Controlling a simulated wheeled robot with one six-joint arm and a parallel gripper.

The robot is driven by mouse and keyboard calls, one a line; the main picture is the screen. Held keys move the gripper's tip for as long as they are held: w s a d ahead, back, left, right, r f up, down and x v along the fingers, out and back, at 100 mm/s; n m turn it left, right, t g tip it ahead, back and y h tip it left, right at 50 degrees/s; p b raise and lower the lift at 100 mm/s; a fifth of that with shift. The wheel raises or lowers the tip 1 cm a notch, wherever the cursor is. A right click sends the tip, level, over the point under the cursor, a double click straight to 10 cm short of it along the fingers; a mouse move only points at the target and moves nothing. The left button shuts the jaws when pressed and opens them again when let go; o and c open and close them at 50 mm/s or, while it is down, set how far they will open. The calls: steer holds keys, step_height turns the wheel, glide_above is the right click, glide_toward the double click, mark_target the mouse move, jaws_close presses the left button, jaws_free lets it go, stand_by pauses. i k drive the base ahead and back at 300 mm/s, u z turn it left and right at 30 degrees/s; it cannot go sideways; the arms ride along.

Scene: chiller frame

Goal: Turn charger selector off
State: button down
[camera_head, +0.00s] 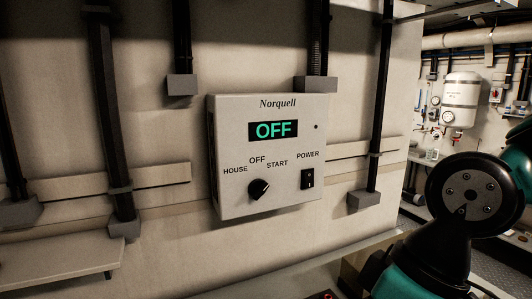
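The charger is a pale grey wall box (227,203) marked Norquell. Its display (273,130) reads OFF in green letters. The black selector knob (259,190) sits low on the left of its face, with HOUSE, OFF and START printed around it. The knob looks turned at a slant; I cannot tell surely which label it points to. A black power rocker switch (308,179) is at the right, under POWER. My gripper is not in view; only links of my arm show at the lower right, apart from the box.
Black vertical conduits (108,110) with grey end boxes run down the wall on both sides of the charger. A shelf (60,271) juts out at the lower left. A white tank (461,97) hangs in the room at the far right. The space before the charger's face looks clear.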

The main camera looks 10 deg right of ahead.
mark_target(257, 188)
steer(key=z, duration=1.6)
steer(key=k, duration=0.85)
steer(key=u, duration=1)
steer(key=i, duration=0.5)
